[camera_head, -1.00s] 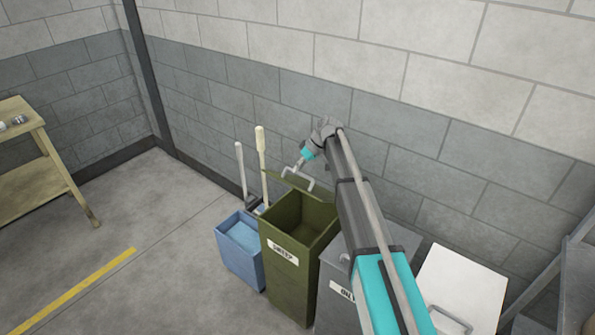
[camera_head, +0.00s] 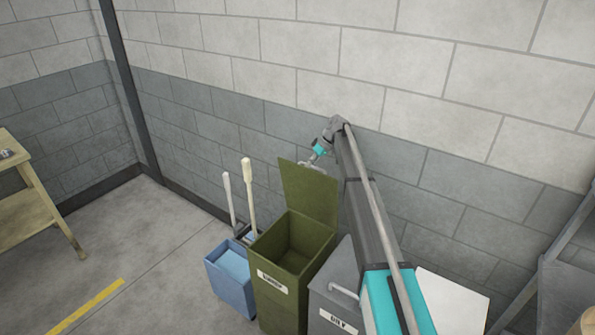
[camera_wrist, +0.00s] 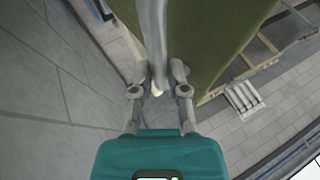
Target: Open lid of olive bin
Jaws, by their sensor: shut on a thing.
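The olive bin (camera_head: 275,300) stands against the block wall with a white label on its front, and its inside shows open from above. Its olive lid (camera_head: 308,195) stands about upright at the bin's back edge. My gripper (camera_head: 312,165) is at the lid's upper edge, on the wall side. In the wrist view the fingers (camera_wrist: 158,90) are shut around a pale grey handle bar (camera_wrist: 153,35) beside the green lid face (camera_wrist: 205,40). The exact grip is small and partly hidden in the head view.
A blue bin (camera_head: 232,285) with long-handled tools (camera_head: 249,195) behind it stands left of the olive bin. A grey bin (camera_head: 335,300) and a white-topped one (camera_head: 452,300) stand to its right. The block wall (camera_head: 250,120) is close behind my gripper.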

